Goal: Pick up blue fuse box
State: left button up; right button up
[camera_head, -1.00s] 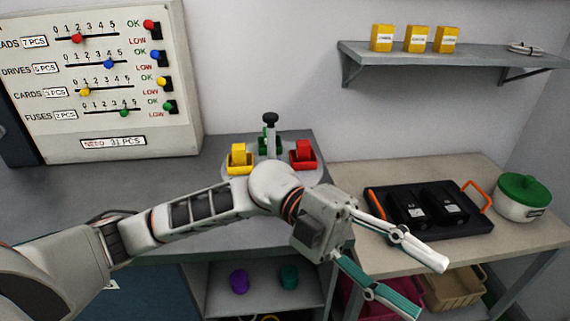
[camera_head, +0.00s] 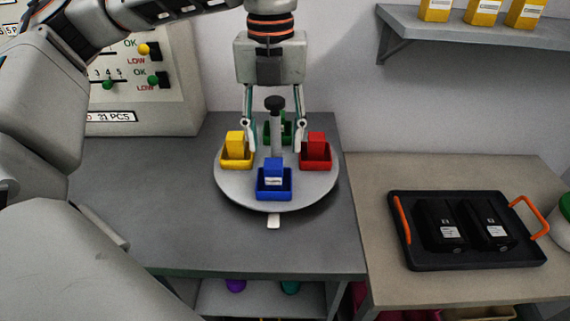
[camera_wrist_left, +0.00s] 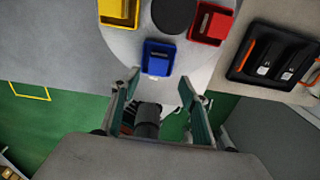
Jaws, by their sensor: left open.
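The blue fuse box (camera_head: 273,173) stands upright in a blue bin (camera_head: 274,190) at the front of a round grey turntable (camera_head: 232,180). My left gripper (camera_head: 275,143) points down, open and empty, behind the blue box in the head view. Its fingers show either side of the turntable's black-knobbed post (camera_head: 275,103). In the left wrist view, the blue box (camera_wrist_left: 158,62) lies just beyond the gap between the open fingertips (camera_wrist_left: 159,80), not between them. My right gripper is not in view.
A yellow box (camera_head: 235,142) and a red box (camera_head: 316,144) stand in bins on the turntable's sides. A green bin (camera_head: 287,131) is partly hidden at the back. A black tray (camera_head: 420,258) with orange handles stands right. The grey table's left side is clear.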

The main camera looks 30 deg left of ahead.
aim_at(273, 165)
pick_arm(q)
jog(key=shift+w+a+r, duration=0.1)
jog(key=shift+w+a, duration=0.05)
jog(key=shift+a, duration=0.2)
jog(key=shift+f, duration=0.25)
jog(key=shift+s+f, duration=0.2)
jog(key=shift+f, duration=1.05)
jog(key=f, duration=0.2)
jog(key=f+b, duration=0.1)
jog(key=shift+s+d+f, duration=0.25)
jog(key=shift+s+d, duration=0.05)
jog(key=shift+f, duration=0.5)
jog(key=c, duration=0.9)
jog(key=shift+c, duration=1.4)
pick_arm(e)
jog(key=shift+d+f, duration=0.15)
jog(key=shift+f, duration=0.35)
